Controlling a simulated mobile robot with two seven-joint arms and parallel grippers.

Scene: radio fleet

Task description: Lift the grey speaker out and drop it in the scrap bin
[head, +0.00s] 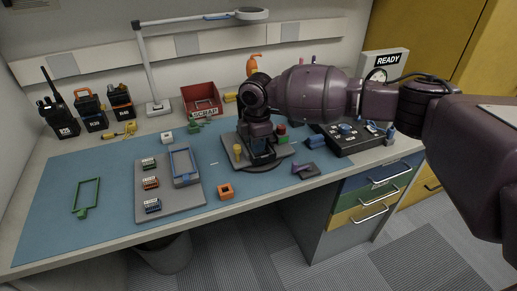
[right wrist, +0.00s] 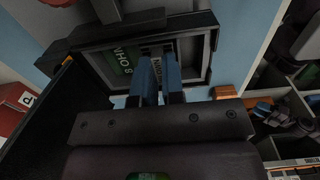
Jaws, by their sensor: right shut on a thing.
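My right gripper (head: 262,158) reaches down over a grey fixture plate (head: 240,158) in the middle of the mat. In the right wrist view its two blue fingertips (right wrist: 160,82) reach into an open dark radio housing (right wrist: 208,60) with a green board (right wrist: 125,58) inside. They are shut on the grey speaker (right wrist: 158,62), a small piece mostly hidden between them and the housing. The red scrap bin (head: 203,108), labelled SCRAP, stands at the back of the table; a corner of it (right wrist: 14,102) shows in the right wrist view. My left gripper is not in view.
A grey board (head: 165,205) with small parts and a blue frame lies left of the fixture. A green frame (head: 86,196), an orange block (head: 226,191) and a purple piece (head: 304,170) lie around. Radios (head: 60,115) stand back left. A black tray (head: 352,138) is at right.

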